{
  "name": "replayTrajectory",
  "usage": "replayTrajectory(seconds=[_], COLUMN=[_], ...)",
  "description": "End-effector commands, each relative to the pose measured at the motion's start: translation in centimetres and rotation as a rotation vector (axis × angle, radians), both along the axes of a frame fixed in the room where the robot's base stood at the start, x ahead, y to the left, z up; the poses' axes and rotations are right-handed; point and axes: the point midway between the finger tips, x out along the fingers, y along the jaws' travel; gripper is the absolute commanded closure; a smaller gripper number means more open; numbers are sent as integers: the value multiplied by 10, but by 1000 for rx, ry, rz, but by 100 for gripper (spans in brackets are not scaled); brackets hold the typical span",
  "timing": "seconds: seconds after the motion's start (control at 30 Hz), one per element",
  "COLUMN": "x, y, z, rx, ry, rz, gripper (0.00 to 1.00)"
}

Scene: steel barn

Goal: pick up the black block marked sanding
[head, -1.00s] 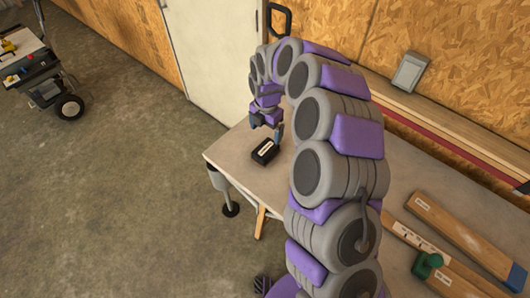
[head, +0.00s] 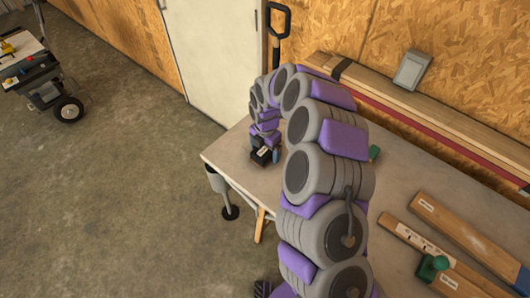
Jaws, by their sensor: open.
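The black block (head: 259,158) with a white label lies on the left end of the workbench (head: 228,152). The label is too small to read in the head view. My gripper (head: 262,153) is open and low over the block, with its fingers close around the block's sides. I cannot tell whether either finger touches it. Part of the block's top is hidden by my gripper.
A small green thing (head: 374,152) shows behind my arm. Long planks (head: 420,110) lean along the wall. A wheeled machine (head: 45,85) stands far left. The floor between is open.

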Motion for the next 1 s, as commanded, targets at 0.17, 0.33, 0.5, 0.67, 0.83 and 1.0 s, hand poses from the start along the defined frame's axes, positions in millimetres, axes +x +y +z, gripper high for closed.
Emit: replayTrajectory(seconds=[0.17,0.33,0.5,0.67,0.83,1.0], x=[0,0,0,0,0,0], y=[1,1,1,0,0,0], z=[0,0,0,1,1,5], rx=[-1,-1,-1,0,0,-1], ry=[1,1,1,0,0,-1], rz=[0,0,0,0,0,0], gripper=[19,35,51,64,64,64])
